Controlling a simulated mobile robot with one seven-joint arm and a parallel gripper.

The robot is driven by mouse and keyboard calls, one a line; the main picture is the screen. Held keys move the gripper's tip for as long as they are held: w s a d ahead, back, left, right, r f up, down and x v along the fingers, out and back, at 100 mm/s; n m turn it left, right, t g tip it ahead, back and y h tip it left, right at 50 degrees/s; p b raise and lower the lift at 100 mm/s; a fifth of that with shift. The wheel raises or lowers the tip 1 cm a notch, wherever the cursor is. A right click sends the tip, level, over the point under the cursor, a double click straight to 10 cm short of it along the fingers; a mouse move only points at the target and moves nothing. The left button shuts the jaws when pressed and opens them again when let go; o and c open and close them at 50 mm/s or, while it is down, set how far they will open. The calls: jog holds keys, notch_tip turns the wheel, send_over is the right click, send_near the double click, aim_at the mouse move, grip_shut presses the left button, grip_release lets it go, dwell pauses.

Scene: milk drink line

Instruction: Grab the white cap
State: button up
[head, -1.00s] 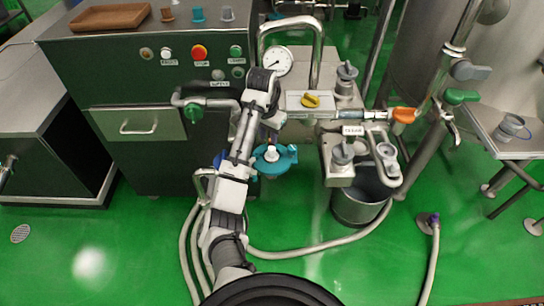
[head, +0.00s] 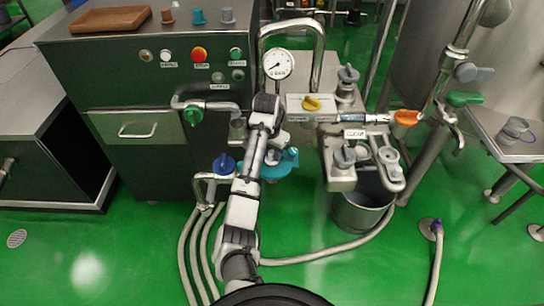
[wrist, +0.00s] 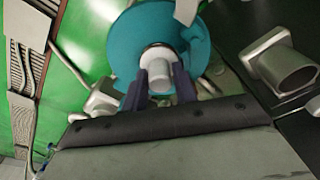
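In the wrist view the white cap (wrist: 157,58) sits on a round teal part (wrist: 126,42). My gripper (wrist: 162,78) has its two dark fingers on either side of the cap. The cap is between them, but I cannot tell whether the fingers press on it or stand slightly apart. In the head view the teal part (head: 284,164) shows to the right of my arm, beside the dark cabinet. My arm mostly covers the cap and the gripper there.
The dark control cabinet (head: 155,150) stands to the left. A blue knob (head: 224,164) on a pipe is close left of my arm. Steel valves and pipework, with a bucket (head: 361,212) below, stand to the right. Hoses (head: 335,248) cross the green floor.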

grip_shut()
jog(key=shift+r, duration=0.15)
